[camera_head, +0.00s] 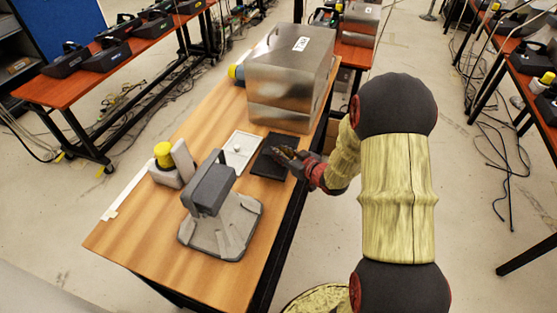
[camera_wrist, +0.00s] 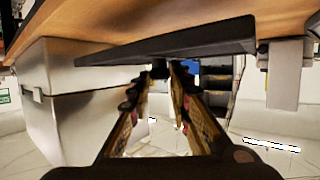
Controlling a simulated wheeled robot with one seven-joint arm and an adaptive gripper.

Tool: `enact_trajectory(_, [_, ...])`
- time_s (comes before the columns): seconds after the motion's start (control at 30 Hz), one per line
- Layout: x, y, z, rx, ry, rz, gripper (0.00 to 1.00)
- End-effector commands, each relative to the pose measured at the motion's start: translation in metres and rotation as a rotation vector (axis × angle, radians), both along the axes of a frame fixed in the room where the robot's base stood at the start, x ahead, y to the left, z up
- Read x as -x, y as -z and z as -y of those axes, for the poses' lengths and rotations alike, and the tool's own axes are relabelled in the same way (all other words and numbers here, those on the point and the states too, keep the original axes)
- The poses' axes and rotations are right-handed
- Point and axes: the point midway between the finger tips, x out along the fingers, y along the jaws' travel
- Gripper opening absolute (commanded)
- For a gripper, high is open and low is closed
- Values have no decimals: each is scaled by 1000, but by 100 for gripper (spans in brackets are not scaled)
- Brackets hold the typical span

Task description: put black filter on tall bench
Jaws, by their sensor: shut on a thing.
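The black filter (camera_head: 268,165) is a flat dark slab on the wooden bench (camera_head: 160,240) in the head view, between a white panel and the bench's right edge. My gripper (camera_head: 279,153) reaches in from the right, with its fingertips at the slab's right part. In the wrist view, which looks upside down, the slab (camera_wrist: 190,42) spans the top beside the wood. My gripper (camera_wrist: 160,72) is shut on its near edge there. I cannot tell whether the slab is lifted clear of the wood. Which bench counts as tall is not clear.
A silver box (camera_head: 290,75) stands behind the slab. The white panel (camera_head: 236,150), a grey device (camera_head: 220,220) and a yellow-capped item (camera_head: 163,155) are to the left. Orange-topped benches (camera_head: 115,70) with dark devices stand beyond. Cables lie on the floor.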

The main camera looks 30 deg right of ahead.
Motion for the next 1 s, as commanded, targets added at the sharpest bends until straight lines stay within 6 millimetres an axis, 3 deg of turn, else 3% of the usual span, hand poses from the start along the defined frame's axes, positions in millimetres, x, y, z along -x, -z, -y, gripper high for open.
enact_trajectory(0.17, [-7,8,-2,-1,-1,1,0])
enact_trajectory(0.43, [-11,42,-3,-1,0,0,0])
enact_trajectory(0.77, [-11,44,-3,0,1,1,0])
enact_trajectory(0.8, [-11,44,-3,0,1,1,22])
enact_trajectory(1.0, [-11,44,-3,0,0,1,33])
